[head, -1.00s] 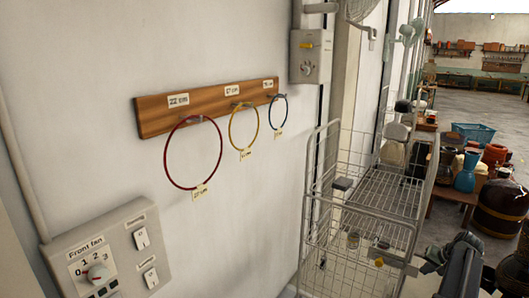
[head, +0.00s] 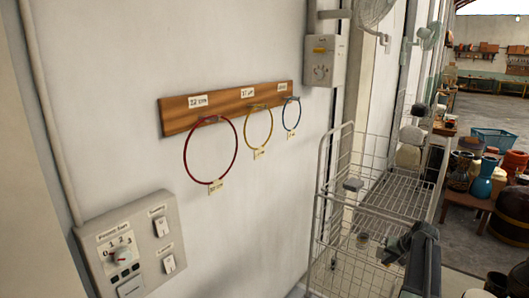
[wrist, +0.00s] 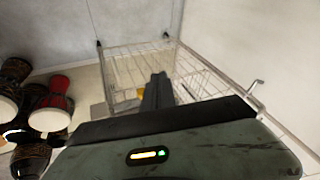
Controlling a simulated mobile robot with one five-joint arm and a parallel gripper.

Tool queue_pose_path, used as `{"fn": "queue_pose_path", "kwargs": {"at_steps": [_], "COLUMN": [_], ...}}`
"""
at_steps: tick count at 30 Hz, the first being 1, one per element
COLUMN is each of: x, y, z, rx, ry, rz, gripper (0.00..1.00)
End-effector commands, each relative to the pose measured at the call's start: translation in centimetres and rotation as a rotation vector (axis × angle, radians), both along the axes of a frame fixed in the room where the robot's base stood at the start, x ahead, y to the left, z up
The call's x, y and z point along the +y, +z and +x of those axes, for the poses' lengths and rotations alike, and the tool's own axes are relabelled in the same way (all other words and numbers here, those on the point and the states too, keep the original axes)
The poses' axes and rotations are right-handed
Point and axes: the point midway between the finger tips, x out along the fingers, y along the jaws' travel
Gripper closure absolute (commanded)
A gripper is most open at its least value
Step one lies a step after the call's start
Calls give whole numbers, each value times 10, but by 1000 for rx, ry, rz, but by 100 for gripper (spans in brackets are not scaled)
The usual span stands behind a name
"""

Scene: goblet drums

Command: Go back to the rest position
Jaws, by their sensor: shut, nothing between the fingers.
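My gripper (wrist: 157,90) shows in the wrist view with its dark fingers together and nothing between them. It points toward a wire cart (wrist: 135,62), which lies beyond the fingertips. In the head view a dark part of my arm stands at the lower right, in front of the same wire cart (head: 345,190). The fingertips cannot be made out clearly there.
A wooden rail (head: 230,106) on the wall holds red, yellow and blue hoops. A switch panel (head: 135,245) is at lower left. Several goblet drums, one red (wrist: 55,98), stand left in the wrist view. Pots and a blue-green basket (head: 492,140) are at right.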

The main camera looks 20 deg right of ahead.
Motion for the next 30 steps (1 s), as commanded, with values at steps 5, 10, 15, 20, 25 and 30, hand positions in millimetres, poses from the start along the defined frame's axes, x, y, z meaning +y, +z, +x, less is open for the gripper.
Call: {"fn": "queue_pose_path", "kwargs": {"at_steps": [5,10,15,20,25,30], "x": [122,271,416,515,530,519], "y": [8,11,12,11,7,6], "z": [62,91,75,24,-41,-61], "rx": [21,77,159,262,394,476], "ry": [182,393,597,749,767,722], "rz": [-13,-36,-76,-133,-196,-211], "gripper": [100,100,100,100,100,100]}}
